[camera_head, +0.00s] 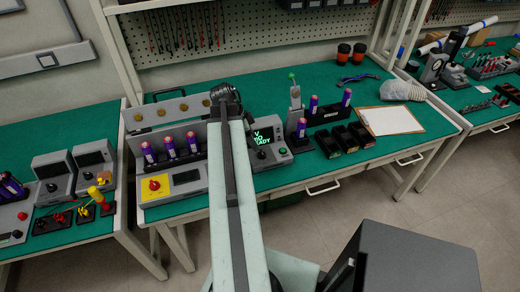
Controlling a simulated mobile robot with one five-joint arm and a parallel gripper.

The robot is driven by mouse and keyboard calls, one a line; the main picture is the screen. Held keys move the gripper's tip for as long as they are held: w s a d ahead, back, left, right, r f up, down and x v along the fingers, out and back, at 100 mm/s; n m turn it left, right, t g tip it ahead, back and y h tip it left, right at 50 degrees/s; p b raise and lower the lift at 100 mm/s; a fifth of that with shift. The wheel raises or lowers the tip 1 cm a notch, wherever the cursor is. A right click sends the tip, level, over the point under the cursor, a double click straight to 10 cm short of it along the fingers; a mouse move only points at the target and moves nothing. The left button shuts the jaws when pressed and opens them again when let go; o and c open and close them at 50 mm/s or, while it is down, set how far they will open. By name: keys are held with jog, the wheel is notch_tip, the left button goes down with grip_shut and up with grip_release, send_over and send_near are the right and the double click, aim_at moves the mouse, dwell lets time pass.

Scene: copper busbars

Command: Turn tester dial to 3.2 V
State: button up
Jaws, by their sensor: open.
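A grey tester (283,131) stands on the green bench, just right of my raised arm. Its black screen (264,139) shows green text ending in "ADY"; the rest is too small or covered to read. My arm rises through the middle of the view and hides the tester's left side. The arm's dark joint shows at the top, but no gripper fingers can be seen.
Left of my arm, a grey box with a yellow panel and red knob (155,185) stands before several purple cells (170,147). Black bins (343,140) and a clipboard (391,120) lie to the right. Floor shows in front of the bench.

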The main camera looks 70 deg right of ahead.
aim_at(261, 152)
jog(key=b+x, duration=0.6)
jog(key=x, duration=0.1)
jog(key=shift+w+f+b, duration=0.2)
jog(key=shift+b, duration=0.2)
jog(key=shift+s+f+b, duration=0.25)
jog(key=shift+f+b, duration=0.05)
jog(key=shift+f, duration=0.05)
jog(key=shift+r, duration=0.1)
